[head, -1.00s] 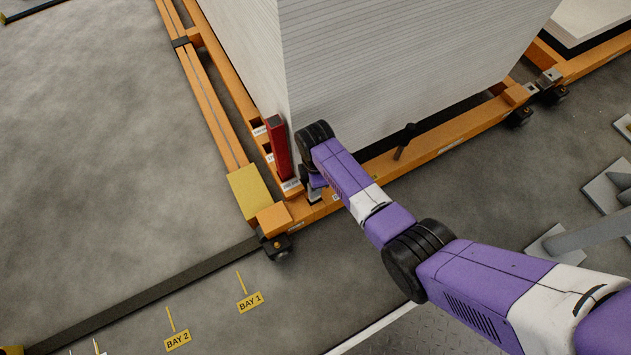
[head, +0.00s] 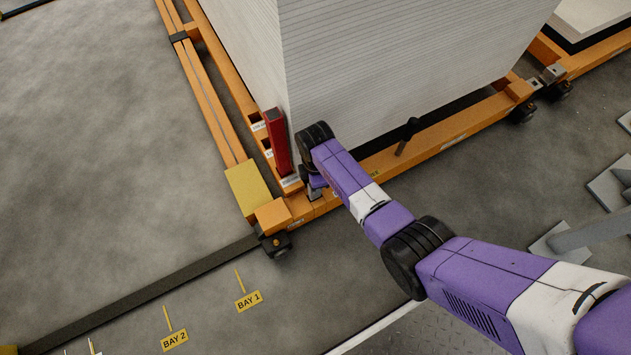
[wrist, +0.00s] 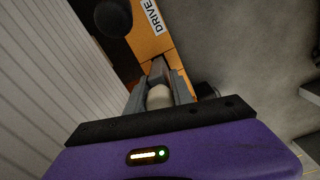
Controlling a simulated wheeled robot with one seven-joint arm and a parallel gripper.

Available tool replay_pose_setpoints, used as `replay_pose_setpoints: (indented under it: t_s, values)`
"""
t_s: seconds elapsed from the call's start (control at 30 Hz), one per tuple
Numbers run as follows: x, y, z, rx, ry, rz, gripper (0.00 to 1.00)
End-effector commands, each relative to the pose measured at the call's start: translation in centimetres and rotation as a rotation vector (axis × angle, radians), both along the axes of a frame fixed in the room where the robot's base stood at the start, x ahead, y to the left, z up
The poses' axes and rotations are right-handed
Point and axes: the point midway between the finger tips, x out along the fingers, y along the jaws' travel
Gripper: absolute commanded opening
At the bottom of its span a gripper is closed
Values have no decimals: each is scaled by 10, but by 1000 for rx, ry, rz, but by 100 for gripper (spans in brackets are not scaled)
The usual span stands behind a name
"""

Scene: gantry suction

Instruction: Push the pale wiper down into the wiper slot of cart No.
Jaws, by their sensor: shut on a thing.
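My gripper (wrist: 160,85) is shut on the pale wiper (wrist: 160,97), whose rounded pale end shows between the two grey fingers in the wrist view. The fingers point down at the orange frame of the cart (wrist: 148,40), beside a label reading "DRIVE". The wiper's lower end and the wiper slot are hidden by the fingers, so I cannot tell how deep it sits. In the head view my gripper (head: 315,190) is at the near corner of the orange cart (head: 325,204), mostly hidden by my wrist.
A tall white stack (head: 400,70) stands on the cart, close beside my wrist. A red post (head: 277,143) rises just left of my gripper. A black lever (head: 407,137) stands on the front beam to the right. Open grey floor lies left, with bay signs (head: 248,301).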

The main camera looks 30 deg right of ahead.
Motion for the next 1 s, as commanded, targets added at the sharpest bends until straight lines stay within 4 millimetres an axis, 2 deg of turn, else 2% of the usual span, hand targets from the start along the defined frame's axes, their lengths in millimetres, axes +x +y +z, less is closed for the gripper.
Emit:
replay_pose_setpoints:
  t_s: [1.0]
  values:
    - [0,0,-38,0,0,0,0]
